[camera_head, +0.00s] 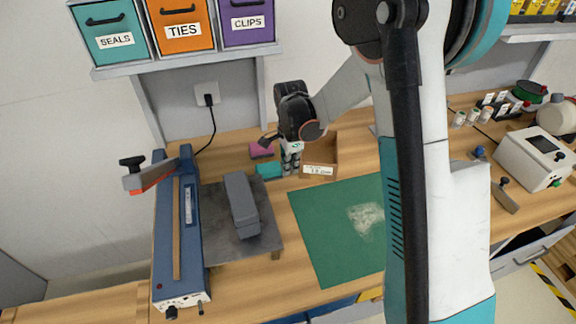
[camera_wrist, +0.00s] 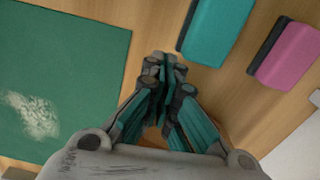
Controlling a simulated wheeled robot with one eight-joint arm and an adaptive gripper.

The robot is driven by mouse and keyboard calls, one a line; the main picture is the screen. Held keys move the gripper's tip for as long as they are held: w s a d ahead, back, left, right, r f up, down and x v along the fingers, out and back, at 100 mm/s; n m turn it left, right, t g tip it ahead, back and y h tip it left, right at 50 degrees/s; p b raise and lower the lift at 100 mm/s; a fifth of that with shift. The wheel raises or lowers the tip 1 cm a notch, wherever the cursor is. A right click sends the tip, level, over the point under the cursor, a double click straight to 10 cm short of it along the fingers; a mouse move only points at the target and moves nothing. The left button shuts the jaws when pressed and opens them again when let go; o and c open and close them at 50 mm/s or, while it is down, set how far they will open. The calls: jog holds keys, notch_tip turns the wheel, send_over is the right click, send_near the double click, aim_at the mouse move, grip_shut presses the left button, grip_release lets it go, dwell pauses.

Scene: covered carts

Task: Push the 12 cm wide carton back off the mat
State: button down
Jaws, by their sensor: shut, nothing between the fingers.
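The green mat (camera_head: 320,230) lies on the wooden bench with a pale smudge on it; part is hidden behind my arm. It also shows at the left of the wrist view (camera_wrist: 70,45). No carton stands on the visible part of the mat. A brown open box (camera_head: 320,170) with a white label stands just behind the mat's back edge; I cannot tell whether it is the 12 cm carton. My gripper (camera_head: 289,168) is shut and empty, pointing down at the left of this box. In the wrist view its fingertips (camera_wrist: 165,62) are together over bare wood.
A teal block (camera_head: 268,170) and a pink block (camera_head: 261,150) lie left of my gripper. A blue machine (camera_head: 180,235) and a grey plate (camera_head: 262,243) with a grey bar stand at the left. A white device (camera_head: 530,158) stands at the right. Bins hang above.

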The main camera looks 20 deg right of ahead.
jog(key=d, duration=0.8)
jog(key=shift+w+d, duration=0.15)
jog(key=shift+w, duration=0.15)
jog(key=shift+b, duration=0.3)
